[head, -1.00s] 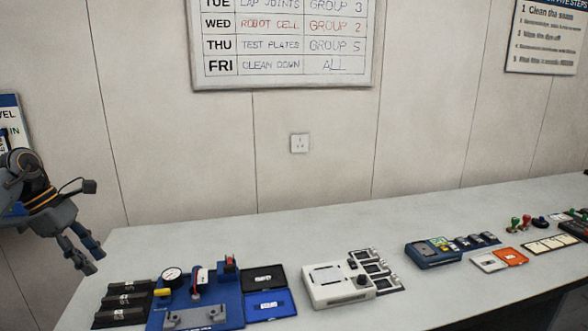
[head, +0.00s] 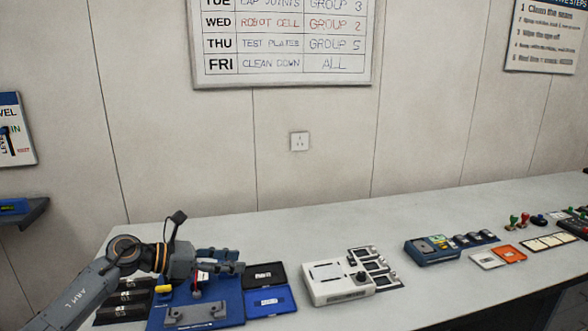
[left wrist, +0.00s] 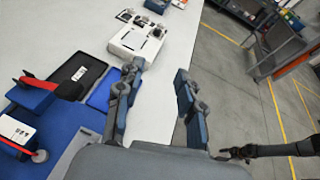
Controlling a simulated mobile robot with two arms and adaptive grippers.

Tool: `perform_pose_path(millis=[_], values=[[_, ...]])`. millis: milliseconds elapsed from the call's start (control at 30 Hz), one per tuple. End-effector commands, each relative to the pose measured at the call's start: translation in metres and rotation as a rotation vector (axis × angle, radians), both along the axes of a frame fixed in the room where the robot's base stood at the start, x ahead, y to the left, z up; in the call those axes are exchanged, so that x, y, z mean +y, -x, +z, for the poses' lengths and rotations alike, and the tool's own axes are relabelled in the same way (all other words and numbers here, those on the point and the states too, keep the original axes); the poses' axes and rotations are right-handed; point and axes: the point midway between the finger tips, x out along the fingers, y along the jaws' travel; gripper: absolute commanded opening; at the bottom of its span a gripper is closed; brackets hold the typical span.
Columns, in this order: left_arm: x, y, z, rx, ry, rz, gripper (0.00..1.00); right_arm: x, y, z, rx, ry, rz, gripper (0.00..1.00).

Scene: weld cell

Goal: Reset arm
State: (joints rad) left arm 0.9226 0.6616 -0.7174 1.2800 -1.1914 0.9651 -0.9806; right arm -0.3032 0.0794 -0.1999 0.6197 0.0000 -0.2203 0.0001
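My left arm reaches in from the left in the head view. My left gripper (head: 222,262) points right, above the blue fixture board (head: 235,308) and level with the bench, hiding part of the board's gauge and parts. In the left wrist view its two fingers (left wrist: 157,95) stand well apart with nothing between them, so it is open and empty. A dark arm enters that view from the right edge; its end, which looks like my right gripper (left wrist: 238,153), is small, and its finger opening is unclear. My right gripper is not in the head view.
Beside the blue board lie an open black-and-blue case (head: 268,299) and black blocks (head: 122,310). A white device (head: 338,284), a blue-grey device (head: 432,251) and an orange tray (head: 509,253) stand farther right. The bench (head: 290,225) is clear along its back.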

Motion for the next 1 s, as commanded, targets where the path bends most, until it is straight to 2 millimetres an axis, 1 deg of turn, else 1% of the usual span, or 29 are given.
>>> perform_pose_path(millis=[33,100,167,200,267,300,367,400,467,500,567,600,667,700,767,800,867,900,1000], values=[[-0.028,0.008,0.000,0.035,0.148,0.040,0.38,0.000,0.000,0.000,0.001,0.000,0.000,0.40],[-0.051,0.013,0.009,0.100,0.368,0.128,0.38,0.000,0.000,0.000,0.001,0.000,0.000,0.40],[-0.061,0.017,0.015,0.175,0.554,0.211,0.38,0.000,0.000,0.000,0.000,0.000,0.000,0.40],[-0.062,0.020,0.018,0.233,0.679,0.272,0.38,0.000,0.000,0.000,0.000,0.000,0.000,0.40],[-0.059,0.025,0.019,0.332,0.863,0.369,0.38,0.000,0.000,0.000,0.000,0.001,0.000,0.40],[-0.053,0.028,0.016,0.403,0.981,0.441,0.38,0.000,0.000,0.000,0.000,0.001,0.000,0.40],[-0.039,0.034,0.006,0.519,1.155,0.554,0.38,0.000,-0.001,0.000,0.000,0.001,0.000,0.40],[-0.029,0.040,-0.004,0.602,1.268,0.635,0.38,0.000,-0.001,0.000,0.000,0.001,0.000,0.40],[-0.011,0.051,-0.024,0.727,1.428,0.765,0.38,0.000,-0.001,0.000,-0.001,0.001,0.000,0.40],[0.002,0.061,-0.041,0.814,1.530,0.858,0.38,0.000,-0.001,0.000,-0.001,0.001,0.000,0.40],[0.020,0.080,-0.069,0.945,1.673,1.007,0.38,0.000,-0.002,0.000,-0.002,0.001,0.000,0.40],[0.031,0.096,-0.090,1.031,1.761,1.112,0.38,0.000,-0.002,0.000,-0.002,0.001,0.000,0.40],[0.045,0.126,-0.123,1.158,1.881,1.281,0.38,0.000,-0.003,0.000,-0.003,0.000,0.000,0.40],[0.052,0.147,-0.143,1.235,1.950,1.392,0.38,0.000,-0.003,0.000,-0.003,0.000,0.000,0.40],[0.060,0.181,-0.169,1.335,2.032,1.552,0.38,0.000,-0.003,0.000,-0.004,0.000,0.000,0.40],[0.063,0.202,-0.183,1.391,2.072,1.652,0.38,0.000,-0.003,0.000,-0.004,0.000,0.000,0.40],[0.066,0.231,-0.200,1.456,2.116,1.783,0.38,0.000,-0.003,0.000,-0.004,0.000,0.000,0.40],[0.067,0.248,-0.208,-1.434,-2.057,-1.790,0.38,0.000,-0.003,0.000,-0.004,0.000,0.000,0.40],[0.067,0.287,-0.223,-1.358,-1.893,-1.772,0.38,0.000,-0.003,0.000,-0.004,0.000,0.000,0.40]])
